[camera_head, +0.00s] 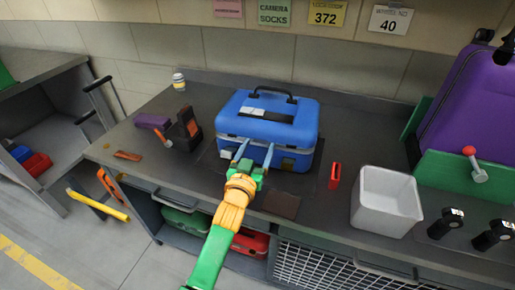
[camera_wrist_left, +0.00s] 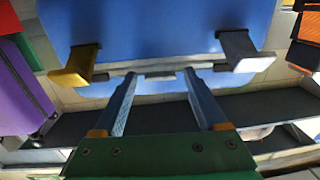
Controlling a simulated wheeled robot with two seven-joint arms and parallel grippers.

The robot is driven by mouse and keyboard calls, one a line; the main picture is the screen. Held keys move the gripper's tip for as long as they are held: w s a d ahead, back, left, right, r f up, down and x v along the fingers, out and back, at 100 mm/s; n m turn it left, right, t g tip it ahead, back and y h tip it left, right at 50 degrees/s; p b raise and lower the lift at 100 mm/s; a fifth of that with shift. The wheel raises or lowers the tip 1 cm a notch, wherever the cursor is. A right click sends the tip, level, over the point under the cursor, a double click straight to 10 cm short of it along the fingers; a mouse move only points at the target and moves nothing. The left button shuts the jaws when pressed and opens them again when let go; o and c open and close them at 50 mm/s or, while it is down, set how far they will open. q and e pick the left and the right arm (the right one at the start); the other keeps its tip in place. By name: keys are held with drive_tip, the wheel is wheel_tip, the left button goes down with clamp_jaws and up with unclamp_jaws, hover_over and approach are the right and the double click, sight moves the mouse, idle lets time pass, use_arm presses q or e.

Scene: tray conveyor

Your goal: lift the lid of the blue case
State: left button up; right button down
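The blue case (camera_head: 267,125) stands closed on the grey workbench, with a black handle (camera_head: 272,92) and a dark strip and white label on its lid. In the left wrist view the blue case (camera_wrist_left: 160,25) fills the top, with a gold latch (camera_wrist_left: 78,66) and a grey latch (camera_wrist_left: 240,50) on its front. My left gripper (camera_head: 255,152) is at the middle of the case's front, fingers spread and pointing at it. In the left wrist view the left gripper (camera_wrist_left: 161,76) has nothing between its fingers; I cannot tell if the tips touch the case. My right gripper is out of view.
A white bin (camera_head: 386,203), a red item (camera_head: 335,176) and a purple suitcase (camera_head: 472,105) are to the right. An orange-black item (camera_head: 186,128) and a small jar (camera_head: 179,82) are to the left. Cases sit on the shelf below the bench.

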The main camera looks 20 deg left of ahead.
use_arm(q)
clamp_jaws()
idle(1.2)
